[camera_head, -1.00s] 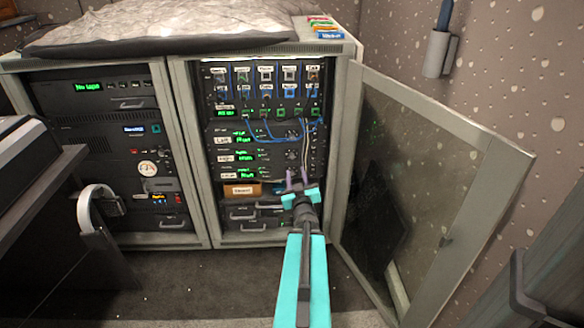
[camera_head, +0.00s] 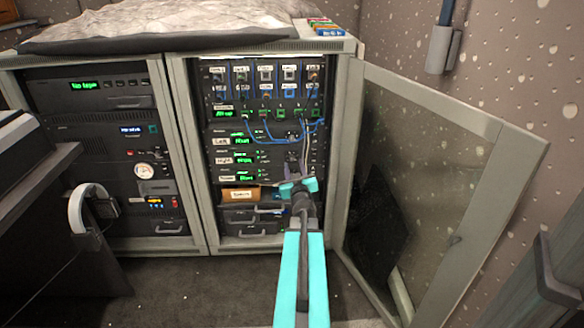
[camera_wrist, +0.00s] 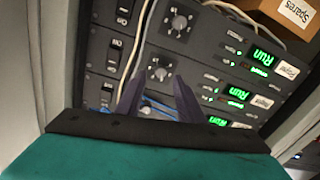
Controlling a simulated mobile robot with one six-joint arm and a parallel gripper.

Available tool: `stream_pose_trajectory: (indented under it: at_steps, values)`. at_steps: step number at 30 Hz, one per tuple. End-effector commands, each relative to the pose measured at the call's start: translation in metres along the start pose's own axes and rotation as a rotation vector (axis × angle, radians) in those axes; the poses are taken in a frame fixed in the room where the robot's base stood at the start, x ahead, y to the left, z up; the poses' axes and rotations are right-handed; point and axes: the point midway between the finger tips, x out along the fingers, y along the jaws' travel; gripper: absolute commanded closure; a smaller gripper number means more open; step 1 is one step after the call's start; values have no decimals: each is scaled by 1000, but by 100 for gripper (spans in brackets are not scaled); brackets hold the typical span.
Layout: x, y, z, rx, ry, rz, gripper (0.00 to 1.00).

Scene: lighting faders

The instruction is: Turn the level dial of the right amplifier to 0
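The right amplifier (camera_head: 222,161) is the middle of three stacked units with green displays in the open rack, labelled Right. Its display and label (camera_wrist: 262,101) show in the wrist view, which is turned so the lower unit appears above. Its level dial (camera_wrist: 160,72) is a small grey knob there; its exact setting is too small to read. My gripper (camera_wrist: 159,78) is open, with its two purple fingertips to either side of this dial in the picture. I cannot tell whether they touch it. In the head view my gripper (camera_head: 298,181) reaches the rack front and hides the dial.
Another dial (camera_wrist: 181,22) sits on the lower unit. Pale cables (camera_wrist: 138,45) hang beside the dials, and blue cables (camera_head: 262,138) loop above. A brown Spares box (camera_head: 240,194) is below the amplifiers. The glass door (camera_head: 425,185) stands open on the right.

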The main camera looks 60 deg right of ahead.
Motion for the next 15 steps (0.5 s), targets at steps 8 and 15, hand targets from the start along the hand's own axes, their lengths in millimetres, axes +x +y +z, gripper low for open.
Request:
stream_pose_trajectory:
  at_steps: [8, 15]
  values:
    - [24, 0, 1, 1, 1, 0, 66]
    - [30, 0, 0, 1, 0, 0, 66]
